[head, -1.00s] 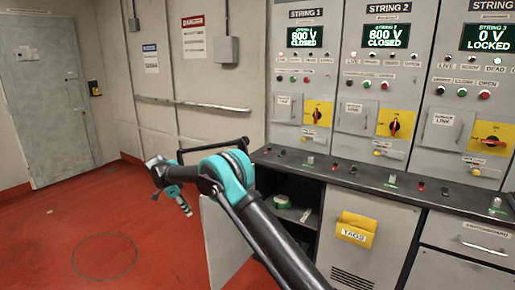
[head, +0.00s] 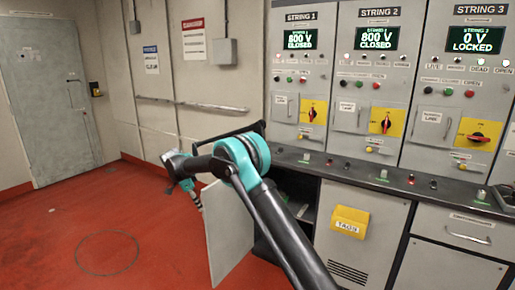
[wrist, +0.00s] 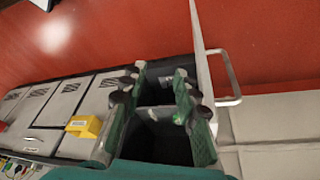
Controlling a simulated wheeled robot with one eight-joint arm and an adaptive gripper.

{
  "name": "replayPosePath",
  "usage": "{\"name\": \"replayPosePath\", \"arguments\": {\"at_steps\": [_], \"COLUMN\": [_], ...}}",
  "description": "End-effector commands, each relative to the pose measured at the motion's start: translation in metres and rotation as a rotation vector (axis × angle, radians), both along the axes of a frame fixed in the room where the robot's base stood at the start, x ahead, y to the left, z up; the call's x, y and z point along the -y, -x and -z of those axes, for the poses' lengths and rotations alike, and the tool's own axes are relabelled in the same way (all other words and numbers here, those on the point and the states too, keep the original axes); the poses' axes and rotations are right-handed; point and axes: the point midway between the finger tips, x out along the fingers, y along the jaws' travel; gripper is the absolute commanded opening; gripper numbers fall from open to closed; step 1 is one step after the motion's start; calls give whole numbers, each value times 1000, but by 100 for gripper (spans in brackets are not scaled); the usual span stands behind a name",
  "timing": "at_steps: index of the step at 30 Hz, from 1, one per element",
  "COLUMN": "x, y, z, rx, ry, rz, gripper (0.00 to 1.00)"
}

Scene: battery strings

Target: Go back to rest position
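My arm reaches from the bottom of the head view toward the open cabinet door (head: 228,232). My gripper (head: 197,202) is at its far end, beside that door, and is partly hidden by my arm links. In the wrist view my gripper (wrist: 158,110) has its two dark fingers with green pads spread apart. No object shows held between them, and the dark cabinet opening lies beyond.
The console counter (head: 335,163) runs along the right, below panels for String 1, 2 and 3. A yellow tags box (head: 350,221) hangs on a cabinet front. The red floor (head: 95,220) at left is clear, up to a grey door (head: 52,110).

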Motion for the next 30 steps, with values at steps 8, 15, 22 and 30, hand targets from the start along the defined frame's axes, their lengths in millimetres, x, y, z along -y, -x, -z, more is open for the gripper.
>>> {"name": "replayPosePath", "arguments": {"at_steps": [8,15,22,30], "x": [78,177,265,352], "y": [3,31,80,160], "z": [-31,-58,-72,-70], "rx": [-42,-71,-75,-55], "ry": [-35,-77,-106,-117], "rz": [-119,-291,-456,-647], "gripper": [30,30,30,30]}}
